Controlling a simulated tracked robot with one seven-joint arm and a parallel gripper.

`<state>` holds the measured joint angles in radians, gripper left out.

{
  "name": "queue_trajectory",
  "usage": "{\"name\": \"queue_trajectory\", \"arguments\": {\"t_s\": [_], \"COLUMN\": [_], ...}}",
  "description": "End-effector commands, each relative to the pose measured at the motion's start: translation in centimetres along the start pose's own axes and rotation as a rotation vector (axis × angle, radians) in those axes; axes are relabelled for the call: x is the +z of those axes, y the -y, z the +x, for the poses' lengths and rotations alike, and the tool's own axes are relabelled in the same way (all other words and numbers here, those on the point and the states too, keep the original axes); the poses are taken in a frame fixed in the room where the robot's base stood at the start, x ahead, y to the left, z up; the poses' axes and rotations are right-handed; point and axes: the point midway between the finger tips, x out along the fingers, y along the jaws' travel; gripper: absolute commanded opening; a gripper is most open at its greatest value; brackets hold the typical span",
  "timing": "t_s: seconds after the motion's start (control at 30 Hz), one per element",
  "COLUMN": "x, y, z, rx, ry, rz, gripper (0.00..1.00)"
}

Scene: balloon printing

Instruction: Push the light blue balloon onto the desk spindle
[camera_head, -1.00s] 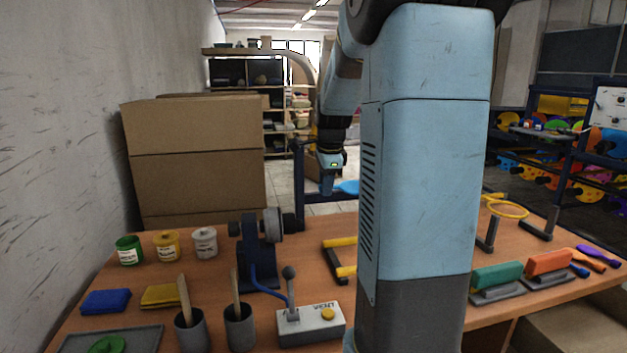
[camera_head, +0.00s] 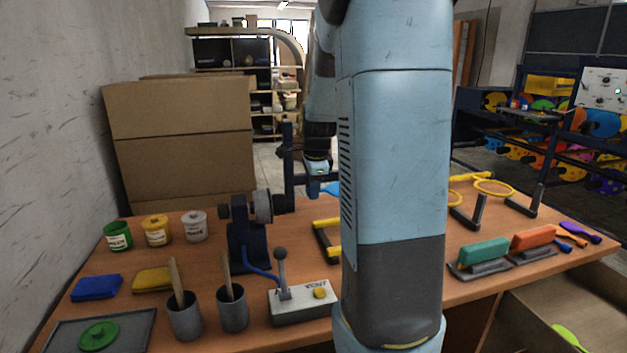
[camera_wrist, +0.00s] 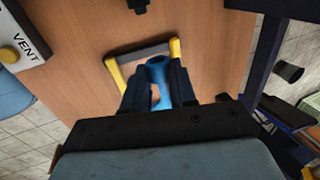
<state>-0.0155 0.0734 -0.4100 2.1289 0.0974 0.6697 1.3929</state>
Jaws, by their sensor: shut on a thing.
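My gripper (camera_wrist: 157,90) is shut on the light blue balloon (camera_wrist: 158,72), which sticks out between the fingers in the wrist view. In the head view the balloon (camera_head: 327,188) shows just below my gripper (camera_head: 316,178); my arm hides the rest of it. The desk spindle (camera_head: 284,204) is the dark tip on the right of a grey wheel on a dark blue stand (camera_head: 247,245). My gripper and the balloon are to the right of and slightly above the spindle tip in the head view, apart from it. A dark piece, perhaps the spindle, shows at the top of the wrist view.
A yellow-handled frame (camera_head: 325,225) lies on the desk (camera_head: 200,330) right of the stand. A VENT lever box (camera_head: 303,303), grey cups, paint pots and a tray (camera_head: 130,335) are at left and front. Yellow hoops, scrapers and an open carton (camera_head: 590,310) are at right.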

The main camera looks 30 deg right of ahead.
Motion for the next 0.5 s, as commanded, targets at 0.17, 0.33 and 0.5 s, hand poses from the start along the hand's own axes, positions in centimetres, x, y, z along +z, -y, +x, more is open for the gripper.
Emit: {"name": "queue_trajectory", "arguments": {"t_s": [0.17, 0.33, 0.5], "x": [0.1, 0.1, 1.3], "y": [-0.4, -0.8, -0.8], "z": [1.4, 2.7, 2.9], "rx": [0.002, 0.001, -0.002], "ry": [0.0, 0.0, 0.0], "rz": [0.001, 0.0, -0.001], "gripper": [0.09, 0.09, 0.09]}}
